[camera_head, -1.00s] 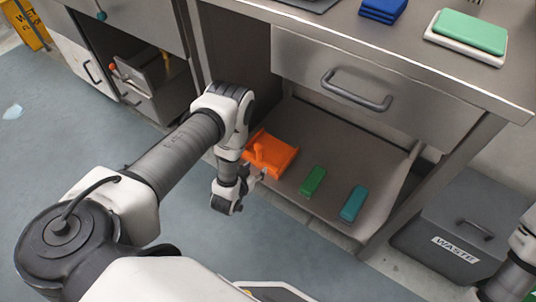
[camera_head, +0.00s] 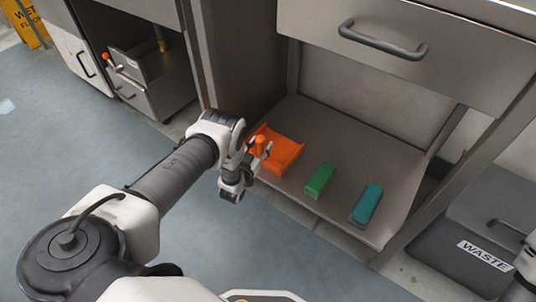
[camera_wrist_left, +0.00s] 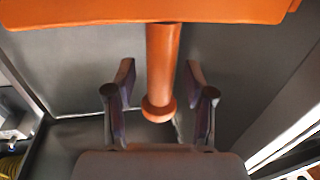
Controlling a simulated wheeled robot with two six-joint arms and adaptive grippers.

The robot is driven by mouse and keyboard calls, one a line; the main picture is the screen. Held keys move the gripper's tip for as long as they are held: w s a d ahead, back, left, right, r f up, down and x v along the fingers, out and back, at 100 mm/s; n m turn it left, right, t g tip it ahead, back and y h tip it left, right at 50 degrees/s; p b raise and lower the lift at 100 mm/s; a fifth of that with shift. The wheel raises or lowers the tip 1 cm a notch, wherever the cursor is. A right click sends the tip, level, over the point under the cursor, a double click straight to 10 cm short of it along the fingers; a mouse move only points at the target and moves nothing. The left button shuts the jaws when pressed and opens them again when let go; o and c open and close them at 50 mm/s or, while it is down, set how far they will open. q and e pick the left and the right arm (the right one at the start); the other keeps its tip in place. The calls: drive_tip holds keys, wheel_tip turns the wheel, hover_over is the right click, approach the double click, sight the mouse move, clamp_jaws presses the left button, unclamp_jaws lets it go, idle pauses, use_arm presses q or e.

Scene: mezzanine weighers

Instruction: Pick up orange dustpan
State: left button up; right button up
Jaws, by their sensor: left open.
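The orange dustpan (camera_head: 283,153) lies on the lower shelf, at its left end, with its handle toward my left gripper (camera_head: 259,153). In the left wrist view the dustpan's pan (camera_wrist_left: 90,12) fills the top edge, and its round handle (camera_wrist_left: 162,60) points toward the gripper. My left gripper (camera_wrist_left: 160,85) is open, with one finger on each side of the handle. A gap shows between the handle and both fingers. My right gripper is not in view; only part of my right arm shows at the right edge of the head view.
A green block (camera_head: 320,179) and a teal block (camera_head: 367,204) lie on the shelf (camera_head: 345,140) to the right of the dustpan. A closed drawer (camera_head: 400,60) hangs above. A grey waste bin (camera_head: 470,235) stands at the right. Open floor lies in front.

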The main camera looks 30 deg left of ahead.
use_arm(q)
clamp_jaws()
drive_tip(key=shift+r, duration=0.1)
